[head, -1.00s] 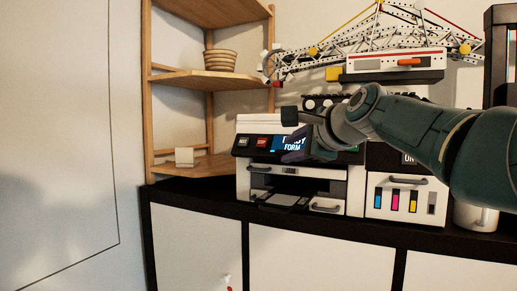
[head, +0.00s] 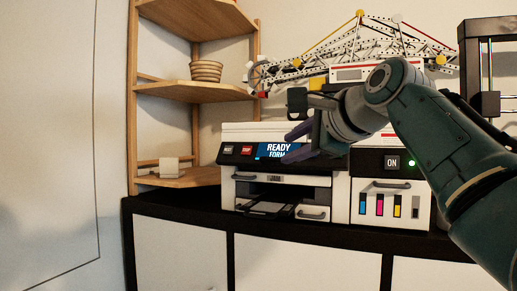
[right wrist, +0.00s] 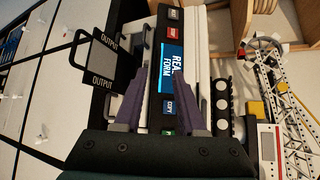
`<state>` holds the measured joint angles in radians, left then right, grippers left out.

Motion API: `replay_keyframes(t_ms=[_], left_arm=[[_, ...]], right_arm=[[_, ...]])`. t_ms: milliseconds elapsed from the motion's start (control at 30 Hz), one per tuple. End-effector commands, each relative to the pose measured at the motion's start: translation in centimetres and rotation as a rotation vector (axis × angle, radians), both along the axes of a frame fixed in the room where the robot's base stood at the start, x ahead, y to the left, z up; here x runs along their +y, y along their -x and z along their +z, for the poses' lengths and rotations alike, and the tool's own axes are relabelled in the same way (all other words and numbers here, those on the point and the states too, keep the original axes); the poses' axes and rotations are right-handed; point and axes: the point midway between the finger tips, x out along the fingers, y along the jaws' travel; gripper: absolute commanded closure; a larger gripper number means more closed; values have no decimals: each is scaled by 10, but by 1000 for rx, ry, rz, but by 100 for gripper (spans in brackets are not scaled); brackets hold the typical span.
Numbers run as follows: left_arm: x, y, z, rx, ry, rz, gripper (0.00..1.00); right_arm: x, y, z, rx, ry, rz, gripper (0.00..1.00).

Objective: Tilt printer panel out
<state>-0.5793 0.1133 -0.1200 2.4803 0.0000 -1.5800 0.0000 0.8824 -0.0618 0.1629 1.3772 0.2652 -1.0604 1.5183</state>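The white printer's black front panel (head: 240,151) has a blue READY FORM screen and small buttons. It looks upright, close to flush with the body. In the right wrist view the panel (right wrist: 171,35) runs up the picture. My right gripper (head: 291,145) is in front of the panel's right part and hides some of the screen. Its two purple fingers are apart in the right wrist view (right wrist: 165,70), with the screen seen between them and nothing held. I cannot tell whether a finger touches the panel. My left gripper is not in view.
A paper tray (head: 268,208) sticks out below the panel. A unit with ink bars and an ON button (head: 392,162) stands to the right. A crane model (head: 350,55) is above and behind. A wooden shelf (head: 180,92) with a bowl (head: 206,71) is at left.

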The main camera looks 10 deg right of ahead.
Motion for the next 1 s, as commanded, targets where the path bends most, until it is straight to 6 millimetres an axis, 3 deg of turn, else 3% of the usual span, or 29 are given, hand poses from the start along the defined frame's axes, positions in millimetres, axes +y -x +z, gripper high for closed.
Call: replay_keyframes(t_ms=[300, 867, 1000], left_arm=[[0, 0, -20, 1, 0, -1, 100], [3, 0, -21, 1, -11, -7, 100], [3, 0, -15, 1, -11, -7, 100]], right_arm=[[-8, 30, 8, -3, 0, -2, 60], [-9, 34, 11, 0, 1, -1, 60], [-11, 41, -7, 26, 73, 11, 60]])
